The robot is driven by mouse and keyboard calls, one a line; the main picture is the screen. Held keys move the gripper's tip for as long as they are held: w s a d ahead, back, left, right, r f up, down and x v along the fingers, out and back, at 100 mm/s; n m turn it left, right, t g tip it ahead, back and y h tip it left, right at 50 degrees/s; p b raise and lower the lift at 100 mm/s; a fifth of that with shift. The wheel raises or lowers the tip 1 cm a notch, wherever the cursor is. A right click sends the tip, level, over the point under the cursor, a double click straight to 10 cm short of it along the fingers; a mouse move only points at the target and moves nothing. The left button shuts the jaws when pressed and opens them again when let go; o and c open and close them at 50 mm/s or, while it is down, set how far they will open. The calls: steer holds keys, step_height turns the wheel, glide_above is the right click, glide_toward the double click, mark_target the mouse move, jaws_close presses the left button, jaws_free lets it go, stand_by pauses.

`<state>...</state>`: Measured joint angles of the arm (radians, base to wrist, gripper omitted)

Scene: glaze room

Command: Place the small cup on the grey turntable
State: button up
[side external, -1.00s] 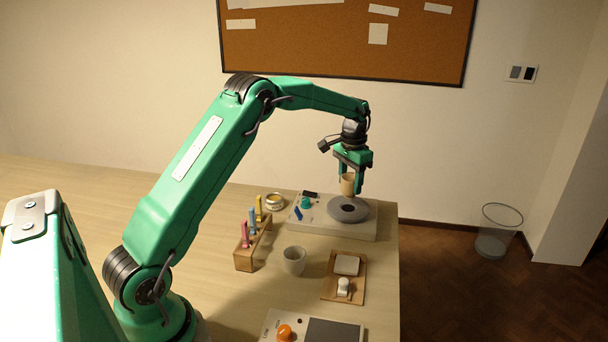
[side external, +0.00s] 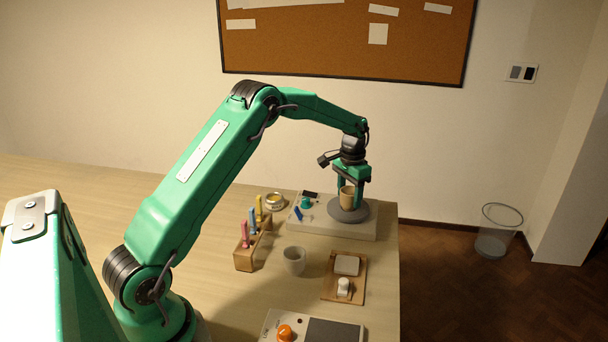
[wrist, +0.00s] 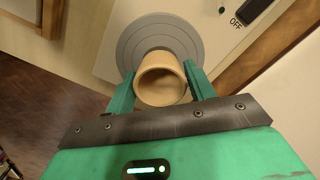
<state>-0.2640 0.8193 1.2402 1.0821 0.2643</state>
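The small cup (side external: 347,198) is tan, upright and open at the top. It stands over the middle of the grey turntable (side external: 361,217), its base low at the disc; whether it touches is hard to see. In the wrist view I look into the cup (wrist: 161,79), with the ringed turntable (wrist: 133,38) beyond it. My gripper (side external: 351,203) points down with one finger on each side of the cup. In the wrist view both fingers of my gripper (wrist: 161,88) lie close against the cup's sides, shut on it.
The turntable's pale base (side external: 330,229) carries knobs and a switch. The table's right edge is close.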

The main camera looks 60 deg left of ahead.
steer(key=shift+o, duration=1.3)
step_height(320, 180, up, 12)
steer(key=shift+r, duration=0.2)
